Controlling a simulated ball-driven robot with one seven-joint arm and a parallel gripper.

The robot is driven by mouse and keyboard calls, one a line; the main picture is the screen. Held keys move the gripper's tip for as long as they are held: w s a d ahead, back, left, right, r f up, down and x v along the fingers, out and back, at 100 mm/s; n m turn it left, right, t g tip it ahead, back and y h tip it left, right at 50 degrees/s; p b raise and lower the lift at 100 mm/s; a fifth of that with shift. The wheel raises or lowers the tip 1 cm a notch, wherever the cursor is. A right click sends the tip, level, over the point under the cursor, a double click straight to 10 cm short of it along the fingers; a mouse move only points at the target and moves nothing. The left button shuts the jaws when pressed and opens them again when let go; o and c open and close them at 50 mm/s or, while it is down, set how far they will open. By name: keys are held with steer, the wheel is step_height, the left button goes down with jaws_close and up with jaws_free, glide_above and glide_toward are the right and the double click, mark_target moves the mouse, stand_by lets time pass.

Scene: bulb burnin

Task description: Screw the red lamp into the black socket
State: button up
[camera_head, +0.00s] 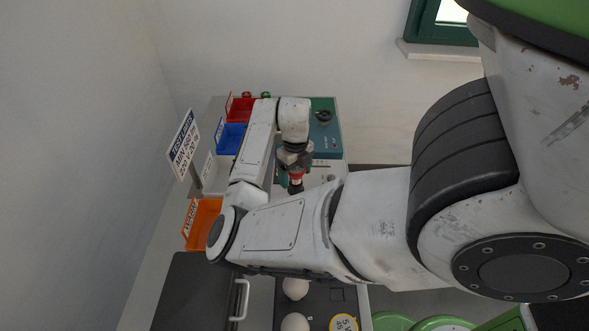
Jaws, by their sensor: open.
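My gripper (295,167) points down in the middle of the bench, its jaws open around or just above the red lamp. The red lamp (296,177) shows as a small red patch right below the jaws. A dark piece (297,188), which looks like a black socket, is directly under the red lamp. I cannot tell how deep the lamp sits in it. My own arm hides much of the bench around them.
Red (240,108), blue (230,138) and orange (203,220) bins line the left side, beside a test lamps sign (184,147). A teal box (326,141) with a black round fitting (323,117) stands behind. White bulbs (295,289) sit in a dark tray in front.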

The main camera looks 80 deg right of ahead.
steer(key=n+p, duration=0.2)
steer(key=n, duration=0.2)
steer(key=shift+s+r+n+p, duration=0.15)
steer(key=shift+r+n+p, duration=0.15)
steer(key=shift+n+p, duration=0.1)
steer(key=shift+f+n, duration=0.25)
steer(key=shift+n, duration=0.45)
steer(key=n, duration=0.8)
steer(key=shift+s+n, duration=0.15)
steer(key=shift+n, duration=0.15)
steer(key=n, duration=0.5)
steer(key=shift+n, duration=0.3)
steer(key=shift+c, duration=0.2)
